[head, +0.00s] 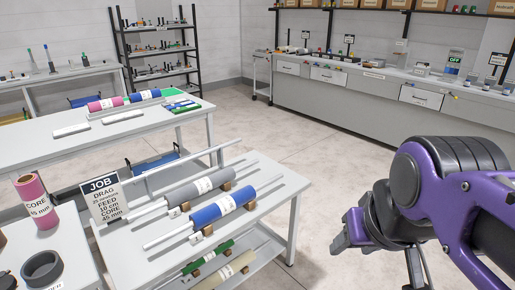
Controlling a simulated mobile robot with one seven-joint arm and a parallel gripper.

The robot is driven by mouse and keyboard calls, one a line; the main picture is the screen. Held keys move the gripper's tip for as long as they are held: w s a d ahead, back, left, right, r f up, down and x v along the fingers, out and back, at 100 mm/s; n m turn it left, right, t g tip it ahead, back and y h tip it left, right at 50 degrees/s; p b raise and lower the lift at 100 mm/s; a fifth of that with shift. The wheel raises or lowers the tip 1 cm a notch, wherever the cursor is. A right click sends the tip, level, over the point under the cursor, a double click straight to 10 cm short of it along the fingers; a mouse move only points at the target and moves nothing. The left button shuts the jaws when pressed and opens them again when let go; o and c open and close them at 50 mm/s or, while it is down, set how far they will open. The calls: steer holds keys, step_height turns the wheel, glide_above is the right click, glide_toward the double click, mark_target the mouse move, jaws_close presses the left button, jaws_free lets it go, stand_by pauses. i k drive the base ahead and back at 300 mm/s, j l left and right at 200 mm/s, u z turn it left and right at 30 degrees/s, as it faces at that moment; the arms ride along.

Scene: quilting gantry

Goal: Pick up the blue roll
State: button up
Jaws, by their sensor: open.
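A blue roll (206,213) with a white label lies on wooden cradle blocks on the grey table (277,193) in the middle of the head view. A white core or bar sticks out of its left end. My gripper (358,230) is at the right of the view, beside my purple arm. It is open and apart from the roll, over the floor to the right of the table. Its fingers are partly hidden by my arm.
A grey roll (180,193) lies just behind the blue one. Green (214,254) and beige rolls (228,272) lie on a lower shelf. A JOB sign (104,198) and a pink roll (35,203) stand at left. Open floor (315,160) lies right of the table.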

mark_target(204, 217)
steer(key=u, duration=0.65)
steer(key=i+l+u, duration=0.35)
steer(key=i+l, duration=0.2)
steer(key=i, duration=0.1)
